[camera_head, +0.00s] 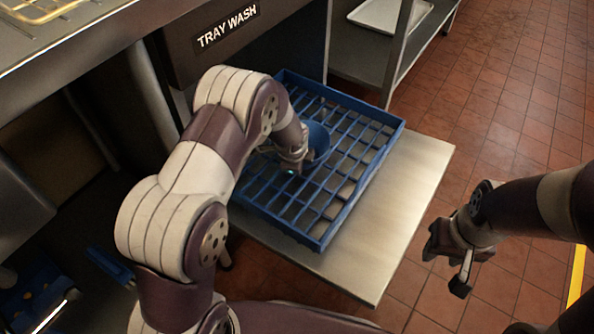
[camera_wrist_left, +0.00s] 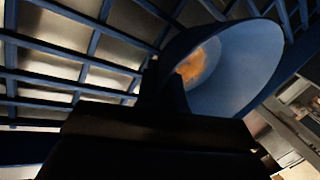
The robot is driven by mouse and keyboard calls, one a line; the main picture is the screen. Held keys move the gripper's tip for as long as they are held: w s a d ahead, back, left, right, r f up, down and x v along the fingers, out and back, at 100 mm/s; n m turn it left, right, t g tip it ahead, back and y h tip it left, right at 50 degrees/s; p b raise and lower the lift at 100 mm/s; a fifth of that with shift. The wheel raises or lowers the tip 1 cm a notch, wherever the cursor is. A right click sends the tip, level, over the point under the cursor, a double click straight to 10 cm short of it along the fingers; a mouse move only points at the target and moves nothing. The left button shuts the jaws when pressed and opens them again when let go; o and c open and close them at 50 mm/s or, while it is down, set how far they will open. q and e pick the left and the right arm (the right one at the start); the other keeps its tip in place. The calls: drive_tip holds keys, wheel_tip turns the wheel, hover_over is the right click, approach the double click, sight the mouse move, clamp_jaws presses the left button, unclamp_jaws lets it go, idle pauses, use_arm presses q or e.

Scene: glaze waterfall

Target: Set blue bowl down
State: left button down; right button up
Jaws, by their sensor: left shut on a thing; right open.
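The blue bowl (camera_head: 318,143) is at my left gripper (camera_head: 294,165), over the blue slatted rack, partly hidden by my left wrist. My left gripper is shut on the bowl. In the left wrist view the bowl (camera_wrist_left: 232,70) is tilted, with its pale inside and an orange patch showing, close to the rack's slats (camera_wrist_left: 60,62). I cannot tell whether it touches the slats. My right gripper (camera_head: 452,262) is open and empty, right of the table, above the tiled floor.
The blue rack (camera_head: 385,118) lies on a steel table (camera_head: 400,215) with bare metal at its right and front. A "TRAY WASH" machine (camera_head: 228,30) stands behind. A lower shelf with a metal tray (camera_head: 388,14) is at the back. Red tiled floor lies to the right.

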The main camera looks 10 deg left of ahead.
use_arm(q)
wheel_tip(320, 180, down, 2)
drive_tip(key=shift+f, duration=0.1)
drive_tip(key=shift+r, duration=0.3)
drive_tip(key=c, duration=1.7)
unclamp_jaws()
drive_tip(key=shift+f, duration=0.2)
drive_tip(key=o, duration=0.4)
drive_tip(key=shift+o, duration=0.2)
use_arm(e)
drive_tip(key=shift+f, duration=0.75)
use_arm(q)
drive_tip(key=shift+r, duration=0.1)
drive_tip(key=p+v, duration=0.6)
drive_tip(key=v, duration=0.6)
drive_tip(key=s+a+r+n+g, duration=0.1)
drive_tip(key=s+r+n, duration=0.3)
drive_tip(key=s+n, duration=0.4)
drive_tip(key=s+a+r+n+g, duration=0.1)
drive_tip(key=s+r+n, duration=0.3)
drive_tip(key=s+n, duration=0.5)
drive_tip(key=shift+s+a+r+g, duration=0.35)
drive_tip(key=shift+s+a, duration=0.3)
drive_tip(key=shift+s, duration=0.5)
use_arm(e)
wheel_tip(320, 180, up, 6)
drive_tip(key=shift+r, duration=0.2)
